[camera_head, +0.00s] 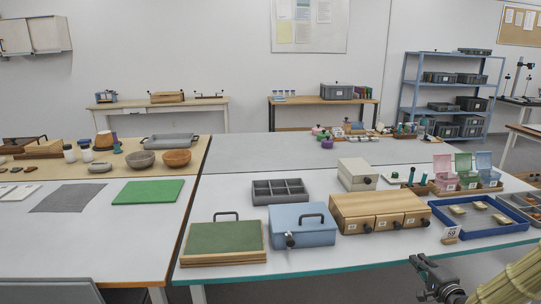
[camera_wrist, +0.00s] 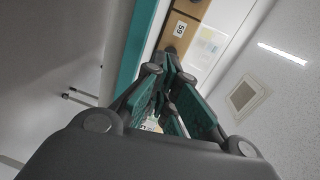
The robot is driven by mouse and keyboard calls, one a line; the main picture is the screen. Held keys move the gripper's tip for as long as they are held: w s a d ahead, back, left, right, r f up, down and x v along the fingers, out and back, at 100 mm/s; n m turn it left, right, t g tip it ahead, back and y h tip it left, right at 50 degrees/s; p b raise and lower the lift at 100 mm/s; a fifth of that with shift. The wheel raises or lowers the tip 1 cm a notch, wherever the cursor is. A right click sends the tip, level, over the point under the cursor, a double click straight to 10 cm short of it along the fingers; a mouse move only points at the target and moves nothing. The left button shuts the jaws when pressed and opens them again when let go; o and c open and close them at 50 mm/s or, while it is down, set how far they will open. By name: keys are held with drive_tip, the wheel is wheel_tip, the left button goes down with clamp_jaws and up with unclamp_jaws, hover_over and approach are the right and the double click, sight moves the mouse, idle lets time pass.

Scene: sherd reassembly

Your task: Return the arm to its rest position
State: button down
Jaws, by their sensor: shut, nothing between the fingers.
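My gripper (camera_head: 422,268) shows at the lower right of the head view, in front of the table's near edge and apart from the things on the table. Part of my arm is cut off by the picture's edge behind it. In the wrist view my gripper (camera_wrist: 170,62) has its green-padded fingers together, with nothing held between them. Beyond the fingertips are a wooden front (camera_wrist: 182,28) with a label that seems to read 59, and a teal edge strip (camera_wrist: 128,50).
The near table (camera_head: 330,258) bears a blue tray (camera_head: 470,232) with sherds, a wooden drawer box (camera_head: 380,208), a blue lidded box (camera_head: 302,226), a green-topped board (camera_head: 224,238) and a grey divided tray (camera_head: 280,191). A small label block (camera_head: 451,234) stands near the front edge.

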drive_tip(key=s+a+f+n+g+y+p, duration=0.15)
drive_tip(key=s+a+f+n+g, duration=0.25)
drive_tip(key=s+a+f, duration=0.45)
drive_tip(key=s+a+f+n+g+p, duration=0.2)
drive_tip(key=s+a+f+n+g, duration=0.3)
drive_tip(key=a, duration=0.7)
drive_tip(key=s+a+f+n+g+p, duration=0.1)
drive_tip(key=s+a+f+n+g, duration=0.1)
drive_tip(key=s, duration=0.7)
drive_tip(key=s+a+f+n+g+h+p, duration=0.1)
drive_tip(key=s+a+f+n+g, duration=0.1)
drive_tip(key=s+a, duration=0.3)
drive_tip(key=s+a+f+n+g+p, duration=0.1)
drive_tip(key=s+a+f+n+g, duration=0.2)
drive_tip(key=s, duration=1)
drive_tip(key=shift+s+a+n+g, duration=0.3)
drive_tip(key=shift+a+n, duration=0.1)
drive_tip(key=shift+a, duration=0.25)
drive_tip(key=shift+h, duration=0.25)
